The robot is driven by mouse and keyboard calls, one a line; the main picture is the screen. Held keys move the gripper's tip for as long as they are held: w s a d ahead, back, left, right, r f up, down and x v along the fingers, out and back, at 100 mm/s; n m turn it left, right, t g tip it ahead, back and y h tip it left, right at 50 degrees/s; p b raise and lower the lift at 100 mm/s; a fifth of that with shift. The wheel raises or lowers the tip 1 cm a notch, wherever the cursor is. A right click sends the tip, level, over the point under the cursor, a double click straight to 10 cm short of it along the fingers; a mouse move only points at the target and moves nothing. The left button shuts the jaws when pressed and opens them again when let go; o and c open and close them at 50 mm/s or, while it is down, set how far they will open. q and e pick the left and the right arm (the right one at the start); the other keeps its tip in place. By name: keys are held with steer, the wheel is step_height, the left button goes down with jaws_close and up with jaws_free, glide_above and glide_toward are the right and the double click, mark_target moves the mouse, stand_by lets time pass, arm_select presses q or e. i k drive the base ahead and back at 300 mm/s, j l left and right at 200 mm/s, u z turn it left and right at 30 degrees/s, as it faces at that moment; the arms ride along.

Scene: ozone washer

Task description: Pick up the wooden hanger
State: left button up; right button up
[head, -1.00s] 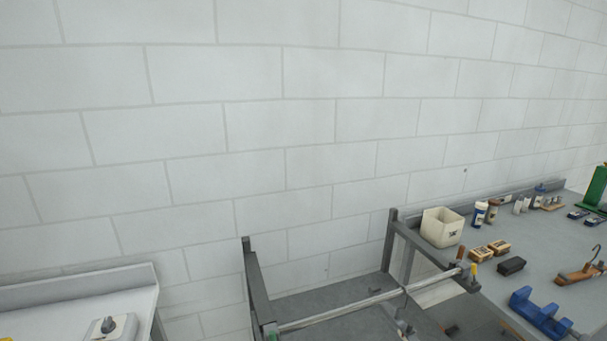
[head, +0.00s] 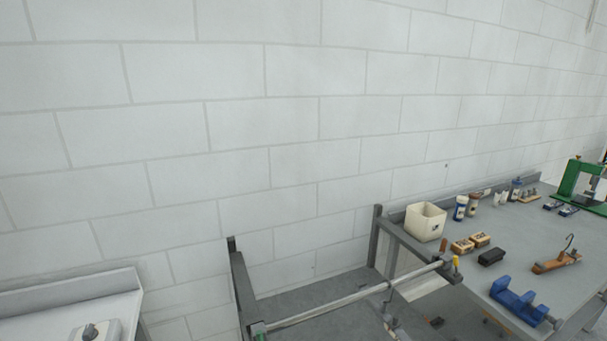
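A brown wooden thing with a dark wire hook (head: 558,261), which looks like the wooden hanger, lies on the grey workbench (head: 520,238) at the right of the head view. Its hook points up. It lies to the right of a black block and behind a blue holder. Nothing touches it. Neither of my grippers shows in this view.
On the same bench are a white bin (head: 425,221), a black block (head: 491,257), a blue holder (head: 518,302), several small bottles and a green press (head: 580,182). A metal rail (head: 350,300) spans the gap left of the bench. A white counter (head: 65,300) stands at left.

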mark_target(540, 268)
steer(key=k+l+z, duration=0.15)
steer(key=l+z, duration=0.3)
steer(key=k+l+z, duration=0.1)
steer(key=l+z, duration=0.8)
steer(key=i+l+u, duration=0.1)
steer(key=u, duration=0.3)
steer(key=l+u, duration=0.15)
steer(key=u, duration=0.2)
steer(key=i+l+u, duration=0.15)
steer(key=u, duration=0.25)
steer(key=i+l+u, duration=0.35)
steer(key=l, duration=1.1)
steer(key=l+u, duration=0.35)
steer(key=l, duration=1.65)
steer(key=k, duration=0.05)
